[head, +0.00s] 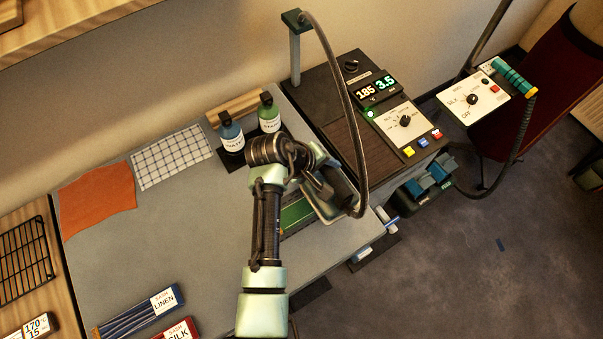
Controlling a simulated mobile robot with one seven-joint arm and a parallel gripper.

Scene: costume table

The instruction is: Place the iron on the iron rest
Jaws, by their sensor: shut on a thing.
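My gripper (318,186) is over the right part of the grey board, shut on the iron (328,208). The iron has a pale metal body and a dark handle, and my arm partly hides it. A dark hose runs from it up to a post. I cannot tell whether the iron touches anything below. The dark station behind has a brown ribbed top (333,128), which looks like the iron rest; it is empty, with the hose passing over its right side. A green, pale-edged piece (297,214) lies beside the iron, partly hidden by my arm.
Two bottles, blue (231,133) and green (269,113), stand close behind my gripper. The hose (345,85) arches over the station beside its control panel (404,121). An orange cloth (97,200) and a checked cloth (171,157) lie left. The grey board's (165,235) middle is clear.

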